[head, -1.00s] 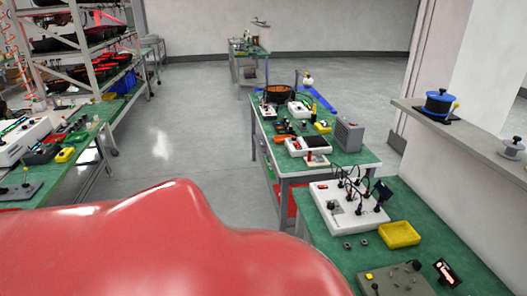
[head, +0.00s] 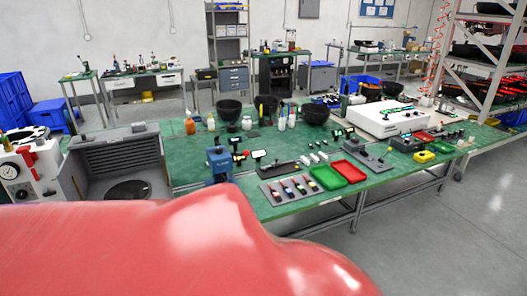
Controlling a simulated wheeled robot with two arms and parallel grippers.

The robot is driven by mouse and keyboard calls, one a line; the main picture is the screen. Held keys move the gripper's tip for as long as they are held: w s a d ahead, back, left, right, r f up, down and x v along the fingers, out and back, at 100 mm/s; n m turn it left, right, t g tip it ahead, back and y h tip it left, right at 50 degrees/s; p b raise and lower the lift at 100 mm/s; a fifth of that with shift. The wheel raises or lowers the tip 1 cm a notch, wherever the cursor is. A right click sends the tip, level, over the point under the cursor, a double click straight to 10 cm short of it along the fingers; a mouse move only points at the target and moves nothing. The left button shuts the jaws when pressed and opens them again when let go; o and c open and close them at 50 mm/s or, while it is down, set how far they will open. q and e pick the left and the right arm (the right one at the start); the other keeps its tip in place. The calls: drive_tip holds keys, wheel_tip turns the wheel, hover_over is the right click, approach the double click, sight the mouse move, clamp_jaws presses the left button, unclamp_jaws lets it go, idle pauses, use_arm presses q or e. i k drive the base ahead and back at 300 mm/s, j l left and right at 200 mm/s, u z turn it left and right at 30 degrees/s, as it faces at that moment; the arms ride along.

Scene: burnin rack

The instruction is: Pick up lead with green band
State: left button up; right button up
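Several short dark leads with coloured bands stand or lie in a row on a grey holder (head: 290,190) near the front edge of the green-topped bench. The bands are too small for me to tell surely which one is green. Neither of my grippers is in view.
A green tray (head: 326,177) and a red tray (head: 348,172) lie right of the holder. A blue device (head: 219,163) stands left of it, beside an open grey chamber (head: 118,160). A white instrument (head: 386,119) stands farther back. Clear floor (head: 430,225) lies at the right.

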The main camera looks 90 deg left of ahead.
sight(298, 186)
drive_tip(key=u, duration=2.35)
